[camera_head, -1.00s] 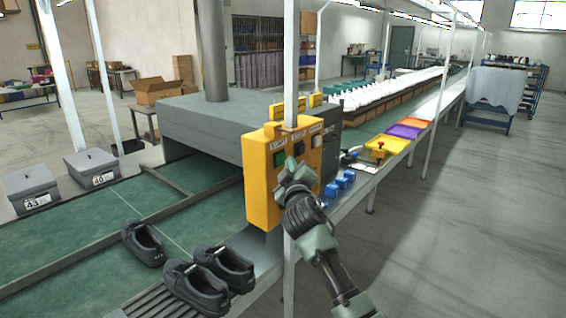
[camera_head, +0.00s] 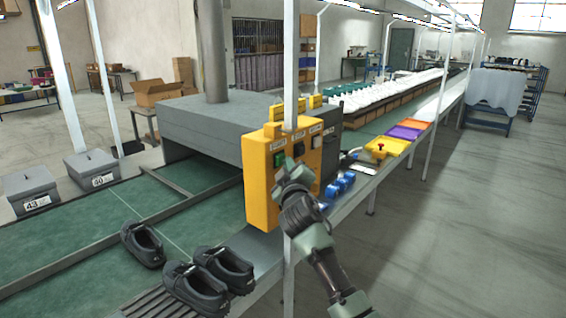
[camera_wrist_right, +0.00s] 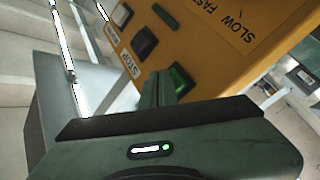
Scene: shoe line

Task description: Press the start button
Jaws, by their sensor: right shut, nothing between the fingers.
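The yellow control box (camera_head: 259,198) stands at the edge of the line, its labelled button panel facing me. The green start button (camera_head: 279,159) shows on the panel's left in the head view. In the right wrist view the green button (camera_wrist_right: 181,79) glows just beyond my fingers, partly covered by them. A dark button (camera_wrist_right: 145,42) beside it is labelled STOP. My right gripper (camera_head: 287,168) is shut and empty, close in front of the panel, just below and right of the green button. I cannot tell whether it touches the button. My left gripper is out of view.
Black shoes (camera_head: 196,285) stand on the line at the lower left. Blue parts (camera_head: 340,184) and a yellow tray (camera_head: 392,146) with a red knob lie to the right. The floor at right is clear.

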